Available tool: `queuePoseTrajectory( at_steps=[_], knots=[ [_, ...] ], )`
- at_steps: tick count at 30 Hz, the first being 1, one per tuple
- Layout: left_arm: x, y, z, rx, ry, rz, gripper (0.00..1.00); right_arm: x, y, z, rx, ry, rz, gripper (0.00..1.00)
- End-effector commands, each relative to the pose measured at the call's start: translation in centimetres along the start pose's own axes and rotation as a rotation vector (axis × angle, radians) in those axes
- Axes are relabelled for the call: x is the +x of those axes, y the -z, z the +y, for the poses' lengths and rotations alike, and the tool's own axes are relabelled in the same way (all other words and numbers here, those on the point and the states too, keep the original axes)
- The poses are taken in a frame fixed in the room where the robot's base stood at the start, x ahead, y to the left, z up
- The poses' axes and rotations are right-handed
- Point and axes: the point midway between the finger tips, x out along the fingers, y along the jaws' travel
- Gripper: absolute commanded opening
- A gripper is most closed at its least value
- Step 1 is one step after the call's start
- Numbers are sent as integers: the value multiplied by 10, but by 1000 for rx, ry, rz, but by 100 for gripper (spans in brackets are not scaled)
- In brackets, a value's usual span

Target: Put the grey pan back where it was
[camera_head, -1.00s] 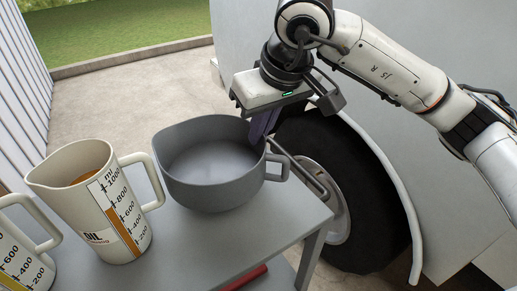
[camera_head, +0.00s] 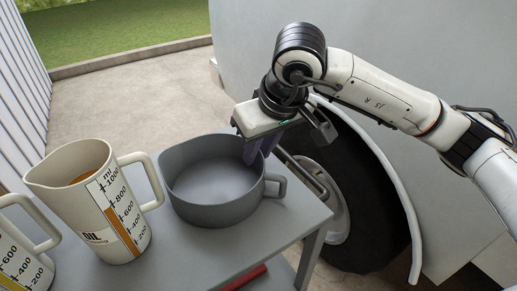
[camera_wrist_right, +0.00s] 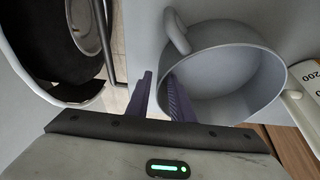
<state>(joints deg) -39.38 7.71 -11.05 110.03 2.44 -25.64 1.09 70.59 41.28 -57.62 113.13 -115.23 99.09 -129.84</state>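The grey pan (camera_head: 200,205) is upright at the right end of the grey table (camera_head: 190,258), to the right of an oil jug. I cannot tell whether its base touches the tabletop. Its loop handle points right. My right gripper (camera_head: 258,152) is at the pan's far right rim, with dark purple fingers pointing down. In the right wrist view, the fingers (camera_wrist_right: 160,92) stand close together, one on each side of the wall of the pan (camera_wrist_right: 235,105), and look shut on it. My left gripper is not in view.
A measuring jug of oil (camera_head: 125,225) stands close left of the pan, and a second jug (camera_head: 22,255) is further left. A vehicle wheel (camera_head: 350,205) and body panel are right behind the table. A red object (camera_head: 243,278) lies below the tabletop.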

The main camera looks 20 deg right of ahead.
Motion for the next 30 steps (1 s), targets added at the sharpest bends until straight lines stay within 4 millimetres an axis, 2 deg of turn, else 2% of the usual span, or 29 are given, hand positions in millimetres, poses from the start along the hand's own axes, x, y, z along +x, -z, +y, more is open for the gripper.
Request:
queuePoseTrajectory(
  at_steps=[7, 11, 24, 30],
  knots=[
    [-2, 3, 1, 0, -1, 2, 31, -2, 1, 0, 0, 0, 0, 21],
    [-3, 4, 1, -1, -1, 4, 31, -12, 2, 0, 0, 0, 2, 21],
    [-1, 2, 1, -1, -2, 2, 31, -102, 2, 0, -1, 0, 4, 21],
    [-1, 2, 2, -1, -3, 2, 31, -120, 1, 0, 0, 0, 0, 21]
  ],
)
